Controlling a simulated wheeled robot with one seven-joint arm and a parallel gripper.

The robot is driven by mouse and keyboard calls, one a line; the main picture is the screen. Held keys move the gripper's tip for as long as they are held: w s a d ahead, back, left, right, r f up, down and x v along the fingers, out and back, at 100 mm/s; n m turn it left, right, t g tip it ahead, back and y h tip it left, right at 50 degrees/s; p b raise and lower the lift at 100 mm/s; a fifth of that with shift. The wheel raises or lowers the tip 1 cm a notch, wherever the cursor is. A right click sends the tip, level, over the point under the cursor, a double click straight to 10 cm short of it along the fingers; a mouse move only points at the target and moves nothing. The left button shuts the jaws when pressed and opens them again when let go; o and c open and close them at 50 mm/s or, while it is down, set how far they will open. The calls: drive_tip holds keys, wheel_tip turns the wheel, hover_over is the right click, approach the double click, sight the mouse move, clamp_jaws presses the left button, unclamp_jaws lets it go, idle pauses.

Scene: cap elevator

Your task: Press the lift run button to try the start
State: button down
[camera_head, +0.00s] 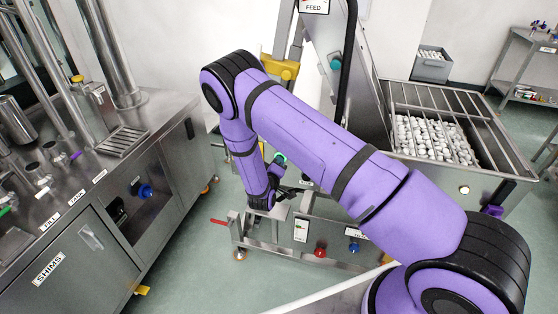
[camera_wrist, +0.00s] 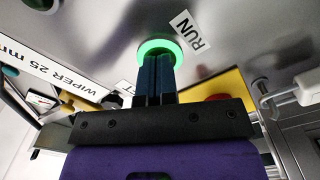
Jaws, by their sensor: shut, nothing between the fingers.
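The run button (camera_wrist: 150,46) shows in the wrist view as a glowing green ring on a metal panel, beside a white RUN label (camera_wrist: 193,31). My gripper (camera_wrist: 155,60) is shut and empty, and its dark fingertips overlap the middle of the ring. The fingers hide the button's centre and lower part; I cannot tell whether they touch it. In the head view a small green glow (camera_head: 280,158) shows just beside my purple wrist, on the lift's frame. The fingertips are not clear in that view.
A yellow plate with a red button (camera_wrist: 217,98) is right of my fingers in the wrist view. A WIPER 25 mm label (camera_wrist: 50,73) is at left. In the head view, a hopper of white caps (camera_head: 431,138) stands right and a steel bench (camera_head: 85,215) left.

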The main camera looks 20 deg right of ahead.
drive_tip(key=shift+v, duration=2.75)
drive_tip(key=s+d+r+m+g+h, duration=0.1)
drive_tip(key=s+d+r+m+g, duration=0.2)
drive_tip(key=r, duration=0.5)
drive_tip(key=d+r+m+g+h, duration=0.15)
drive_tip(key=d+r+g, duration=0.25)
drive_tip(key=r, duration=0.4)
drive_tip(key=s+d+r+m+g+h, duration=0.2)
drive_tip(key=d+r+g, duration=0.15)
drive_tip(key=r, duration=0.45)
drive_tip(key=s+d+r+m+g+y, duration=0.1)
drive_tip(key=s+d+r+g+y, duration=0.25)
drive_tip(key=s+r, duration=0.65)
drive_tip(key=s+a+r+n+t+y, duration=0.1)
drive_tip(key=s+a+r+y, duration=0.1)
drive_tip(key=s+r+y, duration=0.2)
drive_tip(key=s+a+r+t+y, duration=0.2)
drive_tip(key=s+r+y, duration=0.1)
drive_tip(key=s, duration=0.7)
drive_tip(key=s+a+r+n+t+y, duration=0.1)
drive_tip(key=s+a+r+y, duration=0.1)
drive_tip(key=s+r+y, duration=0.2)
drive_tip(key=s+r, duration=0.1)
drive_tip(key=s, duration=0.2)
drive_tip(key=shift+s+a+r+n+t+y, duration=0.2)
drive_tip(key=shift+s+r+n+t+y, duration=0.1)
drive_tip(key=shift+r+n+t, duration=0.1)
